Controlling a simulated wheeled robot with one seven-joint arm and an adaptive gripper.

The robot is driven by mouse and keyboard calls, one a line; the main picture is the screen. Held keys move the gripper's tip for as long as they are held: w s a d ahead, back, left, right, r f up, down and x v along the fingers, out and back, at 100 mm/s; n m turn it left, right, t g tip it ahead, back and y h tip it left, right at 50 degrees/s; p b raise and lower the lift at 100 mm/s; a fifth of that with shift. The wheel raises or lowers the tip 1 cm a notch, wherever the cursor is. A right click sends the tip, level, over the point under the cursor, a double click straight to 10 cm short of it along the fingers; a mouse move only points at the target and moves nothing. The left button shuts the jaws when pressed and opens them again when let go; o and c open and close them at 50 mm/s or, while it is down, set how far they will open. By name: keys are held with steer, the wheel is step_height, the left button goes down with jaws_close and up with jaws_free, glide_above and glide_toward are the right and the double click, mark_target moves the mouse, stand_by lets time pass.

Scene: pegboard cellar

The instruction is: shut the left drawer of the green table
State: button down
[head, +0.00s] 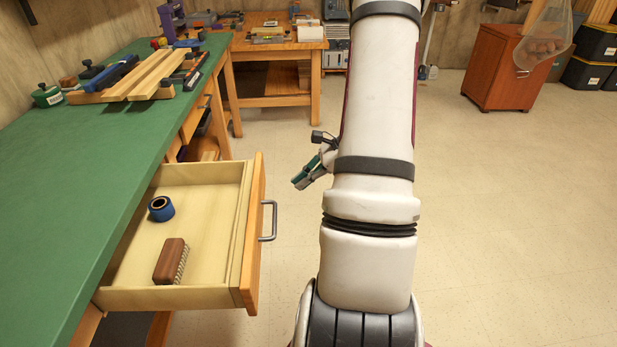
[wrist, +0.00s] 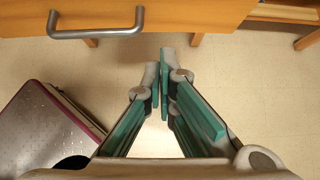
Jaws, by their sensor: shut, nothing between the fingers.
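The open drawer (head: 212,222) sticks out from the front of the green table (head: 60,180), in the near part of the head view. It holds a blue tape roll (head: 161,208) and a brown-backed brush (head: 171,261). Its wooden front has a grey bar handle (head: 268,221), which also shows at the top left of the wrist view (wrist: 97,30). My gripper (head: 300,181) is to the right of the drawer front and apart from it. In the wrist view my gripper (wrist: 166,72) has its fingers together and empty, below the drawer front (wrist: 150,15).
Wooden slats and clamps (head: 140,75) lie on the green table's far part. A wooden workbench (head: 275,45) stands behind. A brown cabinet (head: 500,68) is at the back right, beside a hanging net bag (head: 545,40). The floor right of my arm is clear.

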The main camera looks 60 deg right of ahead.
mark_target(156, 199)
steer(key=w+a+f+b, duration=0.1)
steer(key=w+a+f, duration=0.2)
steer(key=w, duration=0.3)
steer(key=shift+a+f, duration=0.15)
steer(key=shift+a, duration=0.6)
steer(key=shift+a+b, duration=0.1)
steer(key=shift+b, duration=0.2)
steer(key=w+a, duration=0.6)
steer(key=w, duration=0.2)
steer(key=w+a+b, duration=0.1)
steer(key=w+a, duration=0.5)
steer(key=w, duration=0.2)
steer(key=w+a, duration=0.7)
steer(key=w, duration=0.1)
steer(key=shift+w+b, duration=0.25)
steer(key=shift+b, duration=0.05)
steer(key=shift+a, duration=0.15)
